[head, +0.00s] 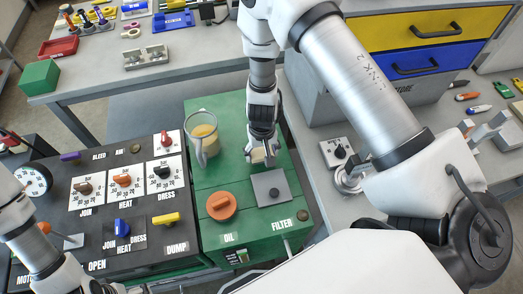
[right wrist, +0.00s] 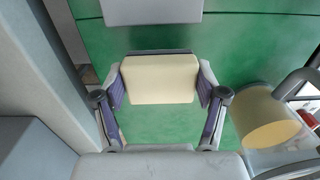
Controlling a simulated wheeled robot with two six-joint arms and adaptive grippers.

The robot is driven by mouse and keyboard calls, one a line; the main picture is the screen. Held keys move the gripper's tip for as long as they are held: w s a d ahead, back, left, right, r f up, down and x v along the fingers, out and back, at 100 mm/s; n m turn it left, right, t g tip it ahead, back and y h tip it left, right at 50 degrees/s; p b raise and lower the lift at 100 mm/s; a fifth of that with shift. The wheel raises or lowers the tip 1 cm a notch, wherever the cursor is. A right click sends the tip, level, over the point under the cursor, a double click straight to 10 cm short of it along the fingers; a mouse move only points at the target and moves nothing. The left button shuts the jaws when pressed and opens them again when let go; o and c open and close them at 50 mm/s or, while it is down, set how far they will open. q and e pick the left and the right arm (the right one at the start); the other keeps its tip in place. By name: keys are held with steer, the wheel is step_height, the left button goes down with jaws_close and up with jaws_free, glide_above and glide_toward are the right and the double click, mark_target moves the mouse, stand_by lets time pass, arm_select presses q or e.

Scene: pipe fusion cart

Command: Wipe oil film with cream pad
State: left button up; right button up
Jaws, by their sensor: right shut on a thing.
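The cream pad (right wrist: 160,79) is a pale block held between the two fingers of my right gripper (right wrist: 160,85). In the head view, my right gripper (head: 263,153) points down at the green cart top (head: 232,180), with the cream pad (head: 258,157) at its tips. The pad is over or on the green surface; I cannot tell whether it touches. A faintly lighter, mottled green patch (right wrist: 165,128) shows between the fingers in the wrist view; I cannot tell whether it is the oil film. My left arm shows at the lower left, but its fingers are out of frame.
A clear jug (head: 204,137) with tan contents stands left of my right gripper. An orange OIL cap (head: 221,206) and a grey FILTER plate (head: 271,187) lie nearer me. A black control panel (head: 103,220) with knobs is at left. A grey bench (head: 170,75) stands behind.

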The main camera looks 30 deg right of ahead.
steer(key=shift+r+p, duration=1.05)
steer(key=shift+r, duration=0.65)
step_height(320, 180, up, 3)
steer(key=p, duration=0.2)
steer(key=shift+r+p, duration=0.1)
steer(key=shift+p, duration=0.3)
steer(key=shift+s, duration=0.1)
steer(key=shift+f, duration=0.2)
